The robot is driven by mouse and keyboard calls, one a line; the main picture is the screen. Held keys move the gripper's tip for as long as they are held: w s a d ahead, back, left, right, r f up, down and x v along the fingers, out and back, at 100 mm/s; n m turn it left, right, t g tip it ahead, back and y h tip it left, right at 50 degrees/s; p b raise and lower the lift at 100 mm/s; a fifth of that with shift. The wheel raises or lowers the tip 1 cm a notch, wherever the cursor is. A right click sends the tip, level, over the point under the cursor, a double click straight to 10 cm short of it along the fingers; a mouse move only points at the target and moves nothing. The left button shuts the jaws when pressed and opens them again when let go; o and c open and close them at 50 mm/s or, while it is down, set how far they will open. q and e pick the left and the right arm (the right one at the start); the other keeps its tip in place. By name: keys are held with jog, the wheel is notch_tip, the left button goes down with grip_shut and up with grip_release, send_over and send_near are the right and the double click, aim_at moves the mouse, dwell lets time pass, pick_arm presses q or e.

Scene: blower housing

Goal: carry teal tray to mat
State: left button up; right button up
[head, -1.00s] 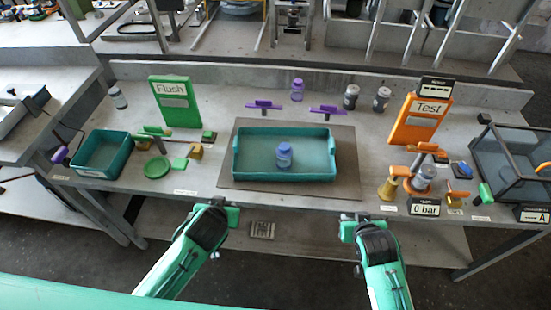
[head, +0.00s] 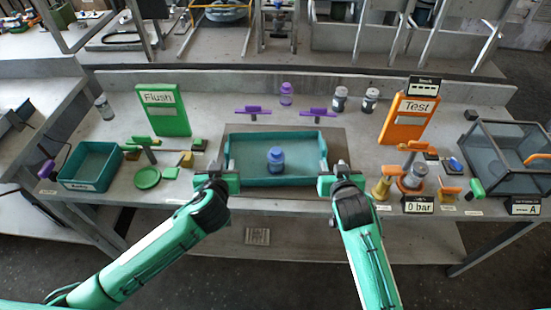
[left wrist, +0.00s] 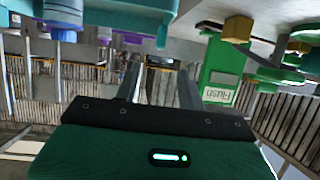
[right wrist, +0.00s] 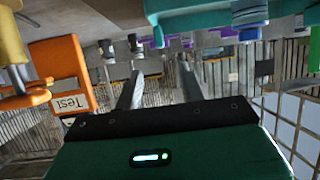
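The teal tray (head: 300,181) lies in the middle of the bench on a flat grey-brown mat (head: 338,148). A blue bottle (head: 276,160) stands upright in it. My left gripper (head: 215,177) is by the tray's front left corner and my right gripper (head: 339,173) is by its front right corner. Both are empty, with fingers apart in the left wrist view (left wrist: 160,88) and the right wrist view (right wrist: 159,85). The tray shows at the top of the right wrist view (right wrist: 200,16), beyond the fingers. Whether either gripper touches the tray cannot be told.
A smaller teal bin (head: 88,184) and a green Flush sign (head: 165,110) stand left. An orange Test sign (head: 407,120), gauge fittings (head: 412,176) and a clear box (head: 500,150) stand right. Purple-handled fittings (head: 318,112) and several bottles (head: 340,98) are behind the tray.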

aim_at(226, 149)
pick_arm(q)
jog(key=x, duration=1.3)
jog(key=shift+w+f, duration=0.25)
pick_arm(e)
jog(key=x, duration=1.3)
jog(key=shift+w+f, duration=0.2)
jog(key=shift+w, duration=0.05)
pick_arm(q)
jog(key=shift+c, duration=0.4)
pick_arm(e)
jog(key=shift+c, duration=0.4)
pick_arm(q)
grip_shut()
pick_arm(e)
grip_shut()
pick_arm(q)
jog(key=shift+r, duration=0.1)
